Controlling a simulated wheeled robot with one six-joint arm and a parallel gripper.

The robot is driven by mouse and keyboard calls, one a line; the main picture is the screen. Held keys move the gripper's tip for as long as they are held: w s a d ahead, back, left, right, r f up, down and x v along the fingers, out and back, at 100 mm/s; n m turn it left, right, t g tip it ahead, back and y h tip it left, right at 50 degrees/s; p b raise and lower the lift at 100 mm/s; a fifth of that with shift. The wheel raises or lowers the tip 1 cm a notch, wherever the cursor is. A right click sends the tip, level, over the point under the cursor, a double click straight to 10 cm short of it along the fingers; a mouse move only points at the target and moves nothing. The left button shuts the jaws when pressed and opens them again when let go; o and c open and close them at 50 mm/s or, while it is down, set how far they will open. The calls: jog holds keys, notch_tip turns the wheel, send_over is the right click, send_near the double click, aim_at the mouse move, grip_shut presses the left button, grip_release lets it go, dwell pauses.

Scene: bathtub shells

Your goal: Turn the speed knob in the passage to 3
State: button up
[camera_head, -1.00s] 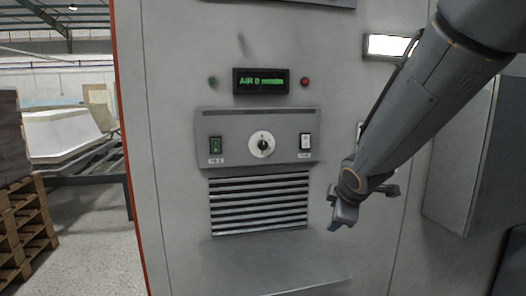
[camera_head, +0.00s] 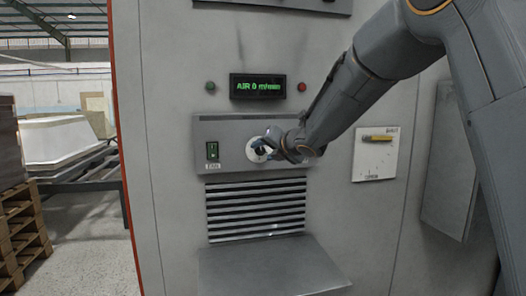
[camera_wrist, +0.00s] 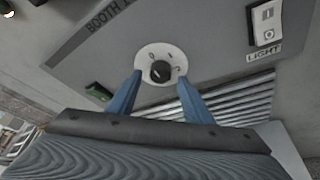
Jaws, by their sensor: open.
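The speed knob (camera_wrist: 160,72) is a black knob on a round white dial plate (camera_wrist: 172,53) with small markings too small to read surely. In the head view the dial plate (camera_head: 254,150) sits in the middle of the grey control panel (camera_head: 231,127), partly hidden by my gripper (camera_head: 270,147). In the wrist view my gripper (camera_wrist: 160,83) is open, with one blue finger on each side of the knob's lower part. I cannot tell if the fingers touch it. A display (camera_head: 258,86) above reads about "AIR 0 m/min" in green.
A green switch (camera_head: 212,151) is left of the dial. A white rocker switch labelled LIGHT (camera_wrist: 267,22) is to its right. Below are a slatted vent (camera_head: 255,210) and a grey shelf (camera_head: 270,268). A white plate with a yellow handle (camera_head: 376,152) is on the wall at right.

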jog(key=shift+x, duration=0.8)
jog(key=shift+c, duration=0.3)
jog(key=c, duration=1)
